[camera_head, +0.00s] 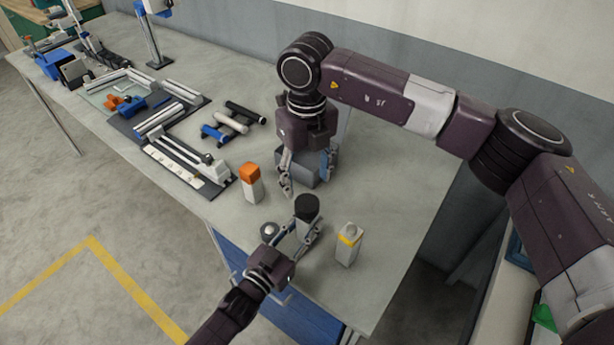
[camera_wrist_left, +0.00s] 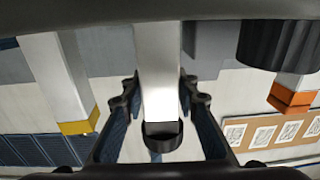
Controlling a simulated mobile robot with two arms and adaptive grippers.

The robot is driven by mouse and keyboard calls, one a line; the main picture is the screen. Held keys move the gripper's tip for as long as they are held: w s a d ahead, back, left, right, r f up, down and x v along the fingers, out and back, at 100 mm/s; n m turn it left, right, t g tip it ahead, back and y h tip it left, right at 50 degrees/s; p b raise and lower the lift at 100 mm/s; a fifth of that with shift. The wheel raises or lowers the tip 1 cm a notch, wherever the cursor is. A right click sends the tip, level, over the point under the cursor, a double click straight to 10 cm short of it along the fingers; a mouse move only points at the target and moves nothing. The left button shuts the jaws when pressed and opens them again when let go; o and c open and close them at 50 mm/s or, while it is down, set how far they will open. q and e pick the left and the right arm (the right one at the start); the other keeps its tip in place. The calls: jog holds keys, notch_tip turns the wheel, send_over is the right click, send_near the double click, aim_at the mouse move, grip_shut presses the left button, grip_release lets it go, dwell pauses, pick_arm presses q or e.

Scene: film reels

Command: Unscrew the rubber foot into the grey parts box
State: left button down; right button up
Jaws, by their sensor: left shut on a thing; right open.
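My left gripper (camera_head: 300,236) is shut on a pale post (camera_wrist_left: 160,80), near the table's front edge. The black rubber foot (camera_head: 307,206) is on the post's upper end and stands clear above the fingers.
An orange-capped white block (camera_head: 251,184) stands left of the grippers, and a yellow-banded one (camera_head: 348,245) stands right. A grey round knob (camera_head: 268,231) is beside the left gripper. Rollers (camera_head: 230,122) and a long fixture lie further left. The table's right part is clear.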

aim_at(307, 203)
jog(key=m, duration=0.5)
jog(key=shift+m, duration=0.3)
jog(key=m, duration=1)
jog(key=shift+m, duration=0.3)
jog(key=m, duration=0.5)
jog(key=shift+m, duration=0.4)
jog(key=shift+f, duration=4)
